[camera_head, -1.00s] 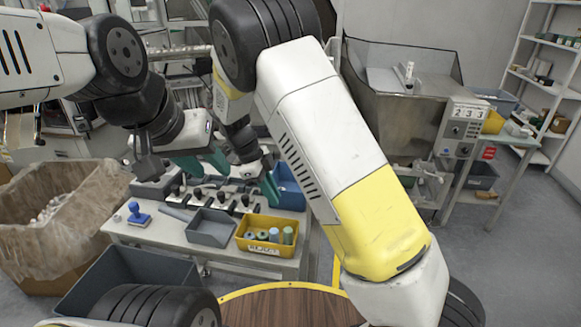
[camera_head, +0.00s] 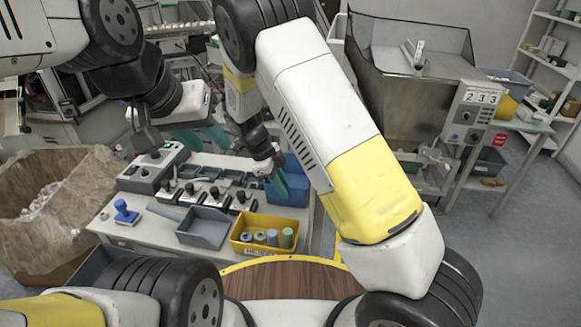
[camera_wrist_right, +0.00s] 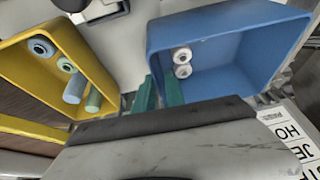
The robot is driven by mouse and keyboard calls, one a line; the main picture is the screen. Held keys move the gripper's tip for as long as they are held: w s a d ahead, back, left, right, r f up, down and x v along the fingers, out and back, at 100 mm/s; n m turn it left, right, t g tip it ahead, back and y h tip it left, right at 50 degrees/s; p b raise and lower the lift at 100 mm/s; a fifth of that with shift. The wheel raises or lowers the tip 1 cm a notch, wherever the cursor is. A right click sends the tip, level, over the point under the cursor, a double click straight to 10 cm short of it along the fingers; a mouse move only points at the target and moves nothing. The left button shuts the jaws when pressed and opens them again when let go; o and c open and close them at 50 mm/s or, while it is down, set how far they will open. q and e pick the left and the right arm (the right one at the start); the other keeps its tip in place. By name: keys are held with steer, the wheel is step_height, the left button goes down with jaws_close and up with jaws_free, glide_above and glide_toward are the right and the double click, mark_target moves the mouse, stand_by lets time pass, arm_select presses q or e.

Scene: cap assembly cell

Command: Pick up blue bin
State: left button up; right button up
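The blue bin (camera_head: 291,186) stands at the right back of the work table, partly hidden behind my right arm. In the right wrist view the blue bin (camera_wrist_right: 225,45) is large and holds two small pale rolls. My right gripper (camera_head: 273,182) is at the bin's left side in the head view. In the right wrist view its teal fingers (camera_wrist_right: 159,93) are apart, close to the bin's near edge; whether they touch it I cannot tell. My left gripper (camera_head: 202,137) hangs above the back left of the table, its teal fingers apart and empty.
A yellow bin (camera_head: 262,245) with several rolls stands in front of the blue bin. A grey bin (camera_head: 203,228) and a blue stamp (camera_head: 125,212) are to its left. A large box (camera_head: 50,200) stands left of the table, a metal machine (camera_head: 405,100) to the right.

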mark_target(294, 207)
steer(key=x, duration=0.5)
steer(key=shift+s+r, duration=0.1)
stand_by(0.3)
steer(key=shift+c, duration=0.4)
jaws_close()
stand_by(0.9)
